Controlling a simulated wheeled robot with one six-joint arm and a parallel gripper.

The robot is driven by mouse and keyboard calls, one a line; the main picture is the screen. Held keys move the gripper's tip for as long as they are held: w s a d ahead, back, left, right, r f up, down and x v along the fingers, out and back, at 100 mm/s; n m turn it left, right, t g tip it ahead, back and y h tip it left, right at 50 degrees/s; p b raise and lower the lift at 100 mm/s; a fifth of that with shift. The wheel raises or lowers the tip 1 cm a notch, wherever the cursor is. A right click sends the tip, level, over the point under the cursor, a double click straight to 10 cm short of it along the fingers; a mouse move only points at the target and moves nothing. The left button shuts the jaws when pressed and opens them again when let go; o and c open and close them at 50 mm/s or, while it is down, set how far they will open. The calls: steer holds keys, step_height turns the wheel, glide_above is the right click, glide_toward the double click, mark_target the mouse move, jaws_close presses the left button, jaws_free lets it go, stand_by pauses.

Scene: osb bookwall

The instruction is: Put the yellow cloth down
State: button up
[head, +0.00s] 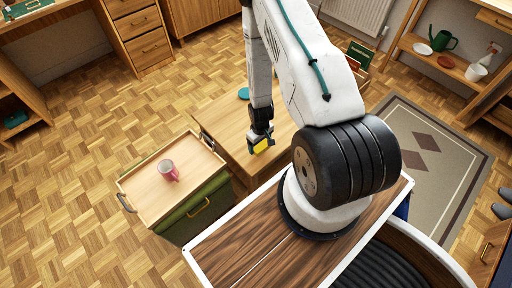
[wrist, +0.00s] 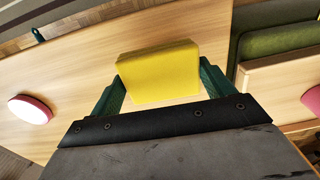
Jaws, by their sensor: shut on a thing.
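The yellow cloth (wrist: 158,72) is a folded, block-like piece held between the two green fingers of my gripper (wrist: 160,85) in the wrist view. In the head view the cloth (head: 261,146) shows as a small yellow patch at the tip of my gripper (head: 260,140), which points down over the wooden table (head: 225,112). My gripper is shut on the cloth. In the wrist view pale wood of the table (wrist: 75,75) lies behind the cloth. I cannot tell exactly how high the cloth is above it.
A green cart (head: 140,185) with a wooden top stands left of the table and bears a pink mug (head: 169,171). A teal round thing (head: 243,93) lies on the table's far part. A round white-topped, pink-sided thing (wrist: 31,109) lies at left in the wrist view. Bare tabletop shows around the cloth.

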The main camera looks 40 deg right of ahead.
mark_target(255, 148)
steer(key=shift+w+a+f, duration=0.1)
steer(key=shift+w+a, duration=0.3)
steer(key=shift+w, duration=0.1)
steer(key=shift+w+a+f, duration=0.1)
steer(key=shift+w+f, duration=0.05)
steer(key=shift+f, duration=0.75)
steer(key=shift+w+a+f, duration=0.1)
steer(key=shift+f, duration=0.75)
steer(key=shift+f, duration=0.15)
steer(key=o, duration=1)
steer(key=shift+c, duration=0.2)
